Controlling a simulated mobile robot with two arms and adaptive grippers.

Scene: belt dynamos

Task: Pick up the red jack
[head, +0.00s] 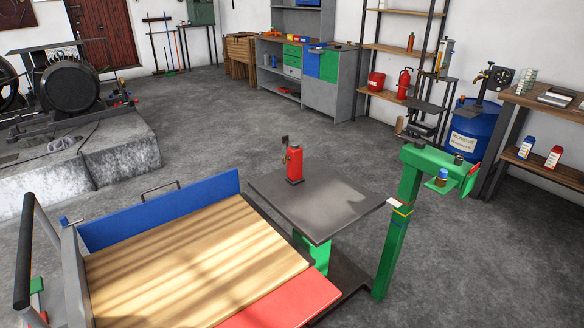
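The red jack (295,165) stands upright on a dark grey square tabletop (330,202), near its back left part. It is a small red block-shaped body with a dark piece sticking up on its left side. Nothing touches it from the sides. Neither of my grippers shows in the head view.
A cart with a wooden bed (190,262), blue side board (160,210) and red front panel (285,300) stands at the left front. A green post (395,235) with an arm rises right of the tabletop. A blue barrel (474,133) and shelves stand behind.

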